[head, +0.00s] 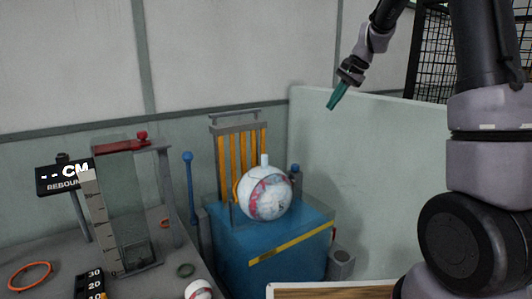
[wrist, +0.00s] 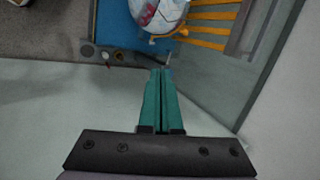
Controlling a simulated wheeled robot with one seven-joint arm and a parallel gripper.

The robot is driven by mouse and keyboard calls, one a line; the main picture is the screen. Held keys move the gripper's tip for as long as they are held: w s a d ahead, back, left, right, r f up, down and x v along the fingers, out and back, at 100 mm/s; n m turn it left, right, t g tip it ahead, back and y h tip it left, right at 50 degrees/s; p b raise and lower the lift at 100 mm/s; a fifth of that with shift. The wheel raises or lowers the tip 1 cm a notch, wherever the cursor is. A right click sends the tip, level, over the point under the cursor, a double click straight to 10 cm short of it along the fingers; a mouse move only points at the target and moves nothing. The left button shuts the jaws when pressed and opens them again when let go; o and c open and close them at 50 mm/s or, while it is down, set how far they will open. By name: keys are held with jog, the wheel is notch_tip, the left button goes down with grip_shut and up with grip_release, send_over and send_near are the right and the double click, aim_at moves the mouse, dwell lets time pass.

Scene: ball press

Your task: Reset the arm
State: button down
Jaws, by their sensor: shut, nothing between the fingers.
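My gripper (head: 337,97) is at the upper right of the head view, raised in front of the pale wall panel. Its green fingers point down and a little left. In the wrist view the fingers (wrist: 160,75) lie side by side, shut with nothing between them. A white ball with red and grey marks (head: 264,193) rests on the blue box of the press, below and left of my gripper. The ball also shows at the top of the wrist view (wrist: 158,14), apart from the fingertips.
The blue press (head: 285,250) has yellow bars (head: 242,160) behind the ball. On the grey table at left stand a clear rebound tube (head: 125,200), a "REBOUND CM" sign (head: 65,178), an orange ring (head: 30,276) and a second ball (head: 198,289). A black mesh rack (head: 430,50) stands at the back right.

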jog(key=s+r+n+t, duration=0.1)
jog(key=s+r, duration=0.2)
jog(key=s, duration=0.3)
jog(key=s+r+n, duration=0.1)
jog(key=s+r, duration=0.3)
jog(key=s, duration=0.2)
jog(key=s+d+f+n+t+h, duration=0.1)
jog(key=s+d+n+t+h, duration=0.1)
jog(key=s, duration=1.9)
jog(key=shift+d+n+t+h, duration=0.25)
jog(key=shift+n+t+h, duration=0.15)
jog(key=shift+n+t, duration=0.1)
